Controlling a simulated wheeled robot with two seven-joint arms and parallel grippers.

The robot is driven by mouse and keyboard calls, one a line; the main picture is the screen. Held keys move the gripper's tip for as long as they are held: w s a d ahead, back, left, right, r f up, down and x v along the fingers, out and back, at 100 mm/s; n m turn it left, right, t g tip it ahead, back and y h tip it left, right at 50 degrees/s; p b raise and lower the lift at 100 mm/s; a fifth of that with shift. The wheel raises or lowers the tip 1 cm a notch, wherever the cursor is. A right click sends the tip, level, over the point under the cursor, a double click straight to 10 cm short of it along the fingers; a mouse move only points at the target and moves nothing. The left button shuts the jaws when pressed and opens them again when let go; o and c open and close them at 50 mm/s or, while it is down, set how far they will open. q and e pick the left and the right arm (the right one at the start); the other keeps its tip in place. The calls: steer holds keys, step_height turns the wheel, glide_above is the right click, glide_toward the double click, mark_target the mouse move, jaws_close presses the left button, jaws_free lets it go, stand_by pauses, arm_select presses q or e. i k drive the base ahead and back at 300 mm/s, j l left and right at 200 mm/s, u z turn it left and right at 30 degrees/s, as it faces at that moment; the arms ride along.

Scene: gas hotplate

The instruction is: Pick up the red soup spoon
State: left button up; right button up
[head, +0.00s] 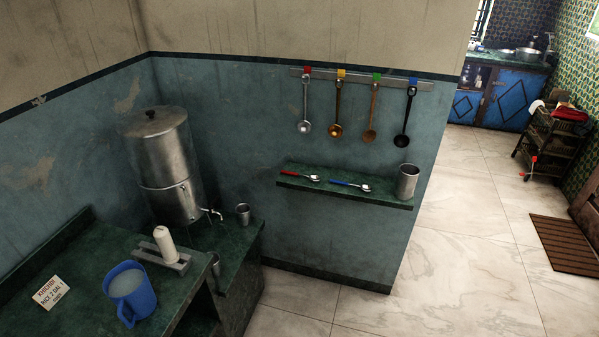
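A spoon with a red handle (291,174) lies on the green wall shelf (345,196), its metal bowl pointing right. A spoon with a blue handle (345,184) lies to its right on the same shelf. A silver ladle with a red tag (306,104) hangs at the left end of the rail (358,77) above the shelf. Neither of my grippers is in view.
Ladles with yellow, green and blue tags hang on the rail. A metal cup (407,182) stands at the shelf's right end. A steel urn (163,165), a small cup (243,214) and a blue jug (130,294) stand at left.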

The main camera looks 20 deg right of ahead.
mark_target(313, 178)
steer(key=i+l+u, duration=0.1)
steer(key=l, duration=0.35)
steer(key=i+l, duration=0.15)
steer(key=l, duration=0.3)
steer(key=i+l+u, duration=0.15)
steer(key=l, duration=0.35)
steer(key=i+l, duration=0.1)
steer(key=l, duration=0.35)
steer(key=u, duration=0.05)
